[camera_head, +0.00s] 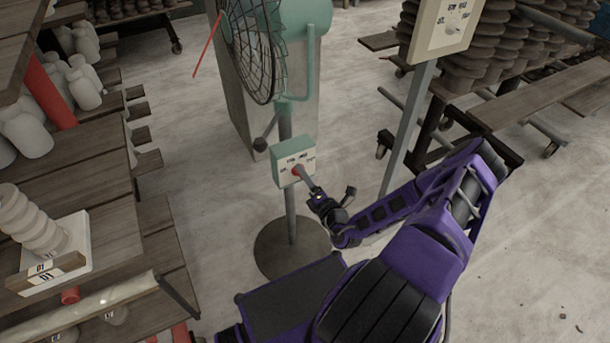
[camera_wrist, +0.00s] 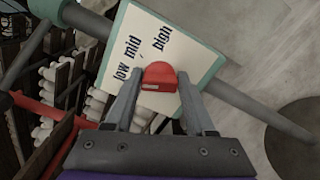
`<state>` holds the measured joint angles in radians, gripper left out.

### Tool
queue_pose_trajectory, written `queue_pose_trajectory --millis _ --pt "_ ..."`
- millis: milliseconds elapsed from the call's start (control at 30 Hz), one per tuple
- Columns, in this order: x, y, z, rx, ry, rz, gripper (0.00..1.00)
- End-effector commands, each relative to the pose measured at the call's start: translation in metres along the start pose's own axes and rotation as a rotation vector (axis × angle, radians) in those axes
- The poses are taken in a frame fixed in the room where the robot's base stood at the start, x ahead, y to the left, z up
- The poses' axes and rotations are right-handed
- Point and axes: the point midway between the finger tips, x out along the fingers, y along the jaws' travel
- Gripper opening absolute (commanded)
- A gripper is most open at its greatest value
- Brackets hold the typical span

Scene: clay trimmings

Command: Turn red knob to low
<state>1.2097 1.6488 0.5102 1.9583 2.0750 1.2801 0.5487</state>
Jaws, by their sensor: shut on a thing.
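The red knob (camera_wrist: 160,76) sits on the white face of a control box (camera_wrist: 185,45) labelled low, mid and high. In the wrist view the box appears tilted, with low at the left, mid in the middle and high at the right. My gripper (camera_wrist: 159,82) has its two fingers on either side of the knob, shut on it. In the head view the green-edged box (camera_head: 291,161) is on the fan's stand, and my gripper (camera_head: 302,175) reaches it from the lower right, partly covering the red knob (camera_head: 297,170). A pointer mark on the knob is not clear to me.
The caged fan (camera_head: 250,45) is above the box on a pole with a round base (camera_head: 290,249). Wooden shelves with white pottery (camera_head: 85,85) stand at the left. Another white switch panel (camera_head: 443,28) on a post is at the upper right.

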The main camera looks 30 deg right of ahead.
Motion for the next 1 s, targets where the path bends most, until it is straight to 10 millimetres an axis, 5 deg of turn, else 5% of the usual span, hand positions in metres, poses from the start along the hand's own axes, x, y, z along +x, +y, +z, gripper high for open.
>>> queue_pose_trajectory --millis 367,400,533,1000 --pt "-0.001 -0.001 -0.001 0.004 0.003 -0.002 0.0" --pt "-0.001 -0.001 -0.001 0.004 0.003 -0.002 0.62" --pt "-0.001 -0.001 -0.001 0.004 0.002 -0.001 0.85" --pt "-0.017 0.0 0.001 0.004 -0.001 -0.003 0.85"
